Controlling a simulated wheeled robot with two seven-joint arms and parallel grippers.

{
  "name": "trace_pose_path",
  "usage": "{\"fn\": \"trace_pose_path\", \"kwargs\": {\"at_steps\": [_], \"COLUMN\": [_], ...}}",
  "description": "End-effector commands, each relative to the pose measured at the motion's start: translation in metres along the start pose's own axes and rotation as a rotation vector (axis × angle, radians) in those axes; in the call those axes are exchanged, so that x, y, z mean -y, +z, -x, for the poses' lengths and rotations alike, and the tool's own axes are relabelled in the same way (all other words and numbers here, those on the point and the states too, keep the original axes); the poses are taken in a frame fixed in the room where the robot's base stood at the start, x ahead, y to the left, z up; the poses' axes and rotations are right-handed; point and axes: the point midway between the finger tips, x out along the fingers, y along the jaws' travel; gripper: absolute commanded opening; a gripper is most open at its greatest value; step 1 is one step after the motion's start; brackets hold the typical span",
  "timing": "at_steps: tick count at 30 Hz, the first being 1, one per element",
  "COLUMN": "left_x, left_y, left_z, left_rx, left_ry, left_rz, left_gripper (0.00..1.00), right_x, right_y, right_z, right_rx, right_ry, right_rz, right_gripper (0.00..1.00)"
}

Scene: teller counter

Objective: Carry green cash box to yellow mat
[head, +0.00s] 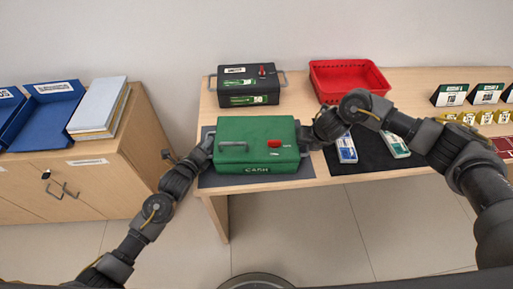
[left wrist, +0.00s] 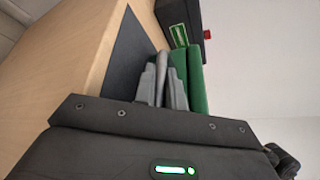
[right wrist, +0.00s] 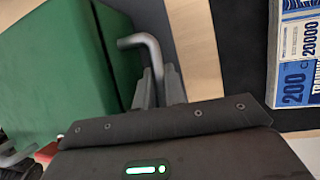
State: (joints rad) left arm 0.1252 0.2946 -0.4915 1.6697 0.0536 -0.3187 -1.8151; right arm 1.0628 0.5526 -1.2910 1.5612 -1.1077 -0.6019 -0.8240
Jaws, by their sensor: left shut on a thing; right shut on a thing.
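The green cash box (head: 256,140) has a handle on each side, a red latch and a CASH label. It is at the front edge of the table, over a dark grey mat (head: 208,180); I cannot tell whether it touches the mat. My left gripper (head: 209,146) is shut on its left side handle, and the fingers (left wrist: 162,85) show against the green wall in the left wrist view. My right gripper (head: 306,138) is shut on its right side handle (right wrist: 142,42), close beside the green wall. No yellow mat is in view.
A black cash box (head: 248,86) stands behind the green one. A red basket (head: 350,80) is at the back. A black mat (head: 365,155) with banknote bundles lies to the right. A wooden cabinet (head: 110,165) with blue trays stands left, across a floor gap.

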Motion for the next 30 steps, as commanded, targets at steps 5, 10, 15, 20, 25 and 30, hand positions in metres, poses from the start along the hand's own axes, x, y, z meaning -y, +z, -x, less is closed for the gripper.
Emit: {"fn": "trace_pose_path", "kwargs": {"at_steps": [5, 10, 15, 20, 25, 30], "left_x": [-0.0009, -0.0011, -0.0012, -0.0013, 0.0008, 0.0037], "left_y": [0.0001, 0.0001, 0.0001, 0.0001, 0.0018, 0.0037], "left_z": [0.0002, 0.0002, 0.0002, 0.0003, 0.0001, 0.0009], "left_rx": [0.000, 0.000, 0.000, 0.000, 0.003, 0.003], "left_ry": [0.002, 0.003, 0.003, 0.003, -0.001, -0.001], "left_rz": [0.000, 0.000, 0.000, 0.000, 0.000, 0.000], "left_gripper": [0.00, 0.00, 0.00, 0.00, 0.00, 0.00], "right_x": [0.0005, 0.0005, 0.0006, 0.0006, -0.0001, -0.0007], "right_y": [0.0008, 0.0009, 0.0011, 0.0012, 0.0029, 0.0043], "right_z": [0.0006, 0.0006, 0.0006, 0.0007, 0.0020, 0.0052], "right_rx": [0.001, 0.001, 0.002, 0.002, 0.005, 0.005], "right_ry": [-0.001, -0.001, -0.001, -0.001, 0.000, 0.000], "right_rz": [0.000, 0.000, 0.000, -0.001, -0.001, -0.001], "right_gripper": [0.00, 0.00, 0.00, 0.00, 0.00, 0.00]}}
